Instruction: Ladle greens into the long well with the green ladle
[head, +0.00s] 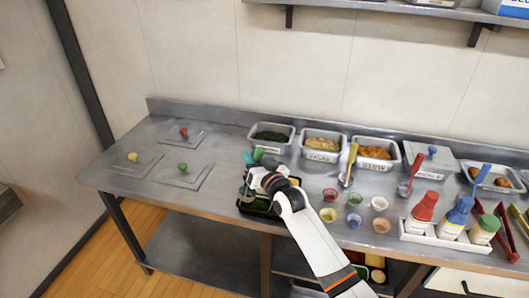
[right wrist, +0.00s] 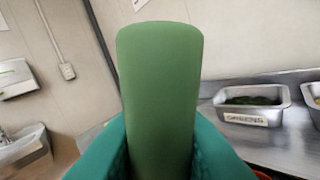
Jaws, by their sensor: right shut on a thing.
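My right gripper (head: 254,163) is shut on the green ladle (head: 258,154). The ladle's broad green handle (right wrist: 158,85) stands up between the teal fingers in the right wrist view. The ladle's bowl is hidden behind my gripper and arm. The gripper is above a dark bento tray (head: 274,215) near the table's front edge. My arm covers much of the tray, so I cannot tell its wells or contents clearly. The greens (head: 270,135) lie in a steel pan (head: 271,148) behind the gripper; that pan also shows in the right wrist view (right wrist: 245,116). My left gripper is out of view.
Pans of yellow (head: 320,142) and orange food (head: 374,152) stand right of the greens. A yellow ladle (head: 350,165), small cups (head: 355,199) and a bottle rack (head: 440,240) are further right. Lids with coloured knobs (head: 183,168) lie at left.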

